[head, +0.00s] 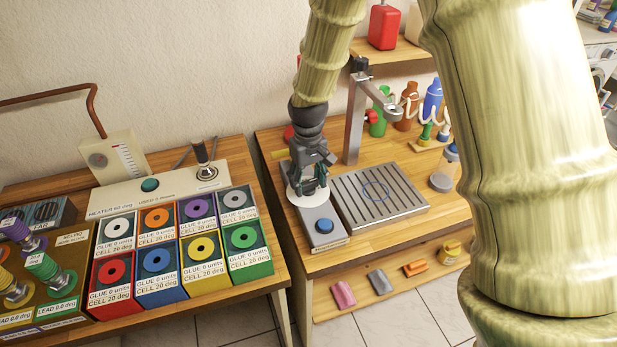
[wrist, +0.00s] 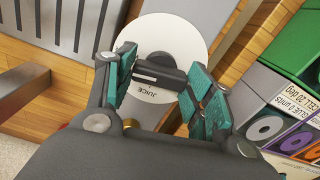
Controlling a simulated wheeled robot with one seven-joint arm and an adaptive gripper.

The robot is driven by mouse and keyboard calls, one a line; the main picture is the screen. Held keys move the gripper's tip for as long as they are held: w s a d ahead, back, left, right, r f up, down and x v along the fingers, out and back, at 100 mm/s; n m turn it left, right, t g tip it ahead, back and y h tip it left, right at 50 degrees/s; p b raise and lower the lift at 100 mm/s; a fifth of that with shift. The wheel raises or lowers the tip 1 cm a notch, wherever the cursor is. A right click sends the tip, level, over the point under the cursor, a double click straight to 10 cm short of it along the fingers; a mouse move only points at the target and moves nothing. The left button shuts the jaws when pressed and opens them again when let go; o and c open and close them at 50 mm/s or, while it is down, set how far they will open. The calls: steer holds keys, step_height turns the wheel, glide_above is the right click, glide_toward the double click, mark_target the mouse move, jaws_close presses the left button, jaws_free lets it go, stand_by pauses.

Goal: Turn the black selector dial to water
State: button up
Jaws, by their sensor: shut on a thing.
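The black selector dial (wrist: 160,74) sits on a round white disc (wrist: 166,30) in the wrist view. The word JUICE is readable on the disc beside the dial; other words on it are hidden or unreadable. In the head view, the white disc (head: 294,197) is on a grey box (head: 323,239) with a blue button (head: 325,226), and the dial is hidden behind my gripper. My gripper (head: 312,177) points down over the disc. In the wrist view, its teal-padded fingers (wrist: 160,80) are shut on the dial, one on each side.
A slatted metal tray (head: 380,205) and a grey post with a spout (head: 357,120) stand right of the dial. Bottles (head: 408,106) are behind. Left, another table holds several coloured glue cells (head: 157,268) and a heater (head: 150,186). A lower shelf (head: 400,284) is in front.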

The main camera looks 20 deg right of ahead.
mark_target(308, 181)
steer(key=shift+w+r+m, duration=0.1)
steer(key=shift+w+m, duration=0.05)
steer(key=shift+m, duration=0.65)
steer(key=o, duration=1)
step_height(308, 181, up, 12)
stand_by(0.5)
